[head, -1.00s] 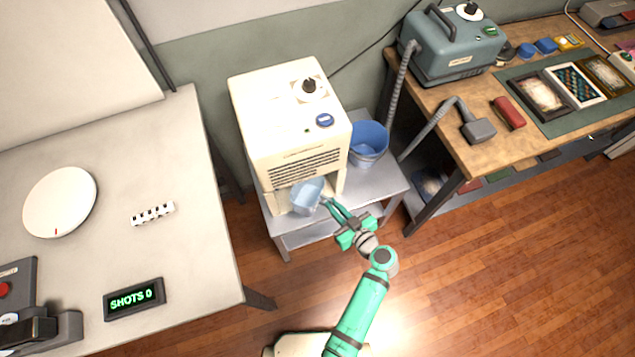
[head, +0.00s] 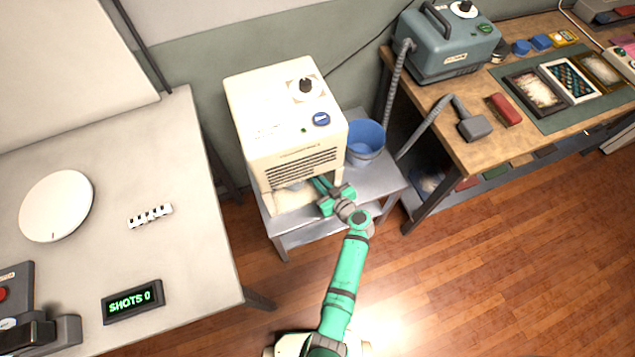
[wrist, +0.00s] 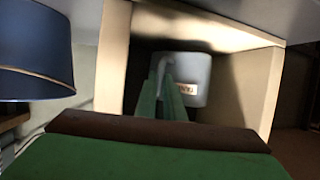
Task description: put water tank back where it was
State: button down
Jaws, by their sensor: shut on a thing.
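The water tank (wrist: 196,72), pale and labelled, sits inside the open bay of the cream machine in the wrist view. In the head view only a small bluish bit of the tank (head: 296,187) shows under the machine's front; the housing and my gripper hide the rest. My gripper (head: 318,182) reaches into the bay from the front right. In the wrist view, my gripper's fingers (wrist: 170,98) are shut on the tank's handle side. The cream machine (head: 285,130) stands on a grey stand, and its bay walls (wrist: 112,62) frame the tank. I cannot tell whether the tank touches the back.
A blue bucket (head: 365,142) stands on the grey stand (head: 385,183), right of the machine, and shows close by at upper left in the wrist view (wrist: 35,50). A grey table (head: 190,260) is at left, a wooden workbench (head: 445,125) at right. Floor in front is clear.

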jog(key=shift+f, duration=0.7)
jog(key=shift+w+f, duration=0.15)
jog(key=shift+f, duration=0.25)
jog(key=c, duration=1.9)
grip_release()
jog(key=shift+o, duration=0.2)
